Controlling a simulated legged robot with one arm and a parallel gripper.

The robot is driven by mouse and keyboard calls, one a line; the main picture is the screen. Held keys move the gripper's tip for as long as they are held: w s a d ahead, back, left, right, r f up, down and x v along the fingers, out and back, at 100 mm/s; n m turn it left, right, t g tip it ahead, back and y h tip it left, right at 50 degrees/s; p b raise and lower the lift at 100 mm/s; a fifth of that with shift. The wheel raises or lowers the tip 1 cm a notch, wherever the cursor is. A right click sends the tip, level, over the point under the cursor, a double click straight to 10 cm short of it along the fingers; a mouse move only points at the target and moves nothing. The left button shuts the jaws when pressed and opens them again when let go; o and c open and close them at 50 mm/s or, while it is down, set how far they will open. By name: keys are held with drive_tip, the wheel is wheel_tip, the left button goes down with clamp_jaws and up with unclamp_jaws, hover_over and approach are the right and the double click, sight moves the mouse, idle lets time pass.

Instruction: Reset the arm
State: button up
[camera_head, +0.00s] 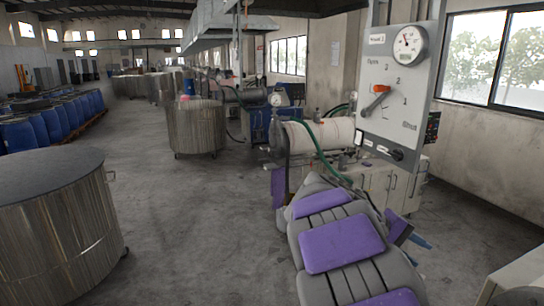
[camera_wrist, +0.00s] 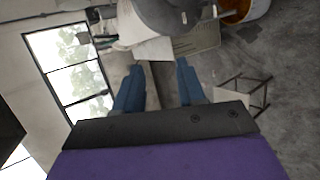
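My arm (camera_head: 340,240), with grey and purple covers, reaches forward from the bottom right of the head view. My gripper shows in the wrist view (camera_wrist: 160,80), its two blue fingers apart with a clear gap between them. It is open and holds nothing. In the head view only bits of blue finger show past the right side of the arm; the rest is hidden behind it. The wrist view is turned sideways, with a window on the left and floor on the right.
A control panel (camera_head: 388,130) with a red-tipped lever (camera_head: 377,102) and gauge stands beyond my arm, beside a white horizontal cylinder machine (camera_head: 320,136). Metal drums (camera_head: 55,225) stand left and behind; blue barrels (camera_head: 50,122) line the far left. Centre-left floor is clear.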

drive_tip(key=s+a+f+y+b, duration=0.3)
drive_tip(key=s+f, duration=0.5)
drive_tip(key=s, duration=0.3)
drive_tip(key=s+a+f+m+g+y+b, duration=0.1)
drive_tip(key=s+a+f+y+b, duration=0.2)
drive_tip(key=s+a+f, duration=0.5)
drive_tip(key=s+a+f+y+b, duration=0.4)
drive_tip(key=s+f, duration=0.4)
drive_tip(key=s, duration=0.6)
drive_tip(key=shift+a+f+g+y, duration=0.35)
drive_tip(key=shift+a+y, duration=0.45)
drive_tip(key=shift+a, duration=0.4)
